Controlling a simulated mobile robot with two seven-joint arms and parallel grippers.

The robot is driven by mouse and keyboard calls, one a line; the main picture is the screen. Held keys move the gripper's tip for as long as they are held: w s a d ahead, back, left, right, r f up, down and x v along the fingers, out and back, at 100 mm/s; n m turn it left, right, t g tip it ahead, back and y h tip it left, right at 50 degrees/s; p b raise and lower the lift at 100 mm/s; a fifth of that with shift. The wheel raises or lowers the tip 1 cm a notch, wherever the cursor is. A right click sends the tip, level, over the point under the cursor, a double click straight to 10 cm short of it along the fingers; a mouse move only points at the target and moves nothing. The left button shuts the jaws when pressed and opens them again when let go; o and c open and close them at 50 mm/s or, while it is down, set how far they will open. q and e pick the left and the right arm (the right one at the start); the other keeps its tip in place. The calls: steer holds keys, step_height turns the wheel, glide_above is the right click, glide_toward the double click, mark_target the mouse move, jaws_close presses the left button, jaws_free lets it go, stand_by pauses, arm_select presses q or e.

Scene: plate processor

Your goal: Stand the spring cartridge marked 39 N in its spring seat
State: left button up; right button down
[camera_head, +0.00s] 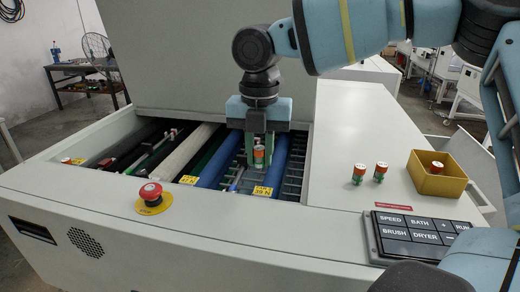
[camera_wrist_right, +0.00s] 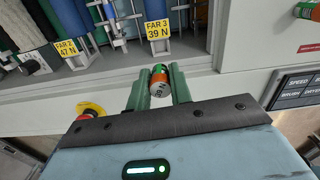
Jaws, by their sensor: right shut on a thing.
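My right gripper (camera_head: 259,150) is shut on an orange and green spring cartridge (camera_head: 260,160) with a pale end, held over the open roller bay. In the right wrist view the cartridge (camera_wrist_right: 159,82) sits between the green fingers of the gripper (camera_wrist_right: 158,88); its marking is too small to read. A yellow label (camera_head: 262,191) reading "FAR 3 39 N" is on the bay's front edge, just below the held cartridge in the head view. The label (camera_wrist_right: 157,31) also shows in the right wrist view. The seat itself is not clearly seen. My left gripper is not in view.
Two cartridges (camera_head: 358,174) (camera_head: 381,172) stand on the right deck beside a yellow bin (camera_head: 448,184) with another inside. A "FAR 2 47 N" label (camera_head: 188,180) and a red emergency button (camera_head: 150,192) lie left. A keypad (camera_head: 415,236) is at front right.

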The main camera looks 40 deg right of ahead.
step_height(320, 180, down, 2)
steer(key=shift+b, duration=0.3)
steer(key=shift+f+b, duration=0.75)
steer(key=shift+f, duration=0.95)
steer(key=shift+f+b, duration=0.65)
steer(key=shift+f, duration=0.6)
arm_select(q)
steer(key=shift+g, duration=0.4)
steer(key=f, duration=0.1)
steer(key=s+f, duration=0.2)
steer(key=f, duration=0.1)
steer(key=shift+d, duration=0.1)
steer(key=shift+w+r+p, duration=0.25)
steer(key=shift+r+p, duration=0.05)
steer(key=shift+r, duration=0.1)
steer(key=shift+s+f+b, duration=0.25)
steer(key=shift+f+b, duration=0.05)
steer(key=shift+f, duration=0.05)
arm_select(e)
steer(key=shift+f, duration=0.75)
steer(key=c, duration=1.2)
jaws_free()
steer(key=shift+r, duration=0.1)
